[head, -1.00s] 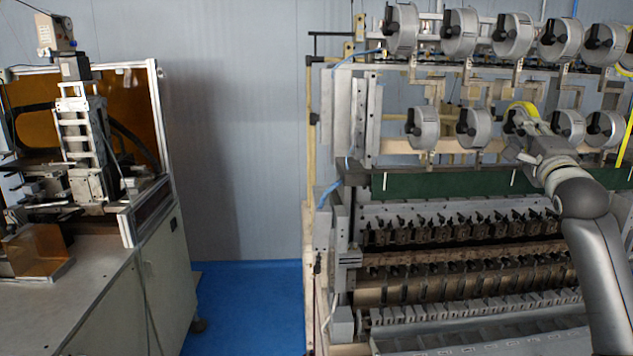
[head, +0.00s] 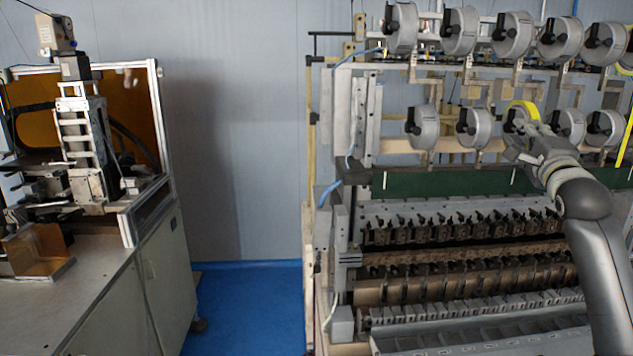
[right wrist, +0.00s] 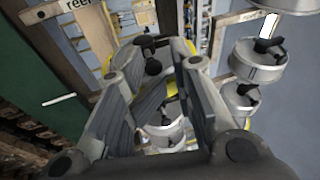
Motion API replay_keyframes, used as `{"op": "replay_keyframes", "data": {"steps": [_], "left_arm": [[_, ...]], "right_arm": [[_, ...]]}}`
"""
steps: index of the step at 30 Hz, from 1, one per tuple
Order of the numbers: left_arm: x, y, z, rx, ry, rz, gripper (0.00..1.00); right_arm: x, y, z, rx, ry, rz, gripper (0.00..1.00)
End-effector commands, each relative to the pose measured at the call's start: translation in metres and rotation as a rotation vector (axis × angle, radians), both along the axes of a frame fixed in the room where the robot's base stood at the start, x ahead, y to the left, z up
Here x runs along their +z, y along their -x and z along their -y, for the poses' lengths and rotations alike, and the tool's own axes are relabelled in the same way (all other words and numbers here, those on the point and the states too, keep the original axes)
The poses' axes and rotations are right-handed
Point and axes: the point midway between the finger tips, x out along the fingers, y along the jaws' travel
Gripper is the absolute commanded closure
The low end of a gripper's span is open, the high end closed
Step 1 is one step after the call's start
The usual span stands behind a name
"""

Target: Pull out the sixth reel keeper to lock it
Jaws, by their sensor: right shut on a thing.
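In the head view, the yellow-rimmed reel (head: 524,105) hangs third from the left in the lower row. My right gripper (head: 522,136) is at the front face of this reel. In the right wrist view, the black reel keeper (right wrist: 152,65) shows between the fingertips of my right gripper (right wrist: 160,66), with yellow rim behind the fingers. The gripper is shut on the keeper. The fingers and palm hide much of the reel's face, so how far out the keeper sits cannot be told. My left gripper is not in view.
Neighbouring reels with black keepers hang close by, such as one to the left (head: 473,128) and one to the right (head: 569,126). An upper row of reels (head: 512,35) is above. A green panel (head: 445,183) and the winder's toothed rows lie below.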

Motion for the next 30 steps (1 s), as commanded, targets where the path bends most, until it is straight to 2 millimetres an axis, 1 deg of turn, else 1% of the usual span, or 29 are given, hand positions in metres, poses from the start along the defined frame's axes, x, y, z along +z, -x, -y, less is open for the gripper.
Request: {"op": "replay_keyframes", "data": {"steps": [1,2,7,16,24,25,30], "left_arm": [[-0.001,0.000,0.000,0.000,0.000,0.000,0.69],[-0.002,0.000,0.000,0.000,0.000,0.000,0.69],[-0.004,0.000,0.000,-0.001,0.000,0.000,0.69],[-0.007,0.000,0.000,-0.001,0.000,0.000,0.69],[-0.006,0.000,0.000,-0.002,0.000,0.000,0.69],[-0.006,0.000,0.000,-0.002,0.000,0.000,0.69],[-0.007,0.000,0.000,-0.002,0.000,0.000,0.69]], "right_arm": [[-0.006,-0.001,-0.001,0.002,-0.003,-0.012,0.88],[-0.006,0.000,-0.001,0.001,-0.003,-0.013,0.88],[-0.005,0.006,0.000,0.002,-0.003,-0.010,1.00],[-0.003,0.015,0.001,0.001,-0.001,-0.005,1.00],[-0.001,0.017,0.001,0.000,0.000,-0.002,1.00],[-0.001,0.017,0.002,0.000,0.000,-0.002,0.99],[-0.001,0.018,0.002,0.000,0.000,-0.001,0.77]]}}
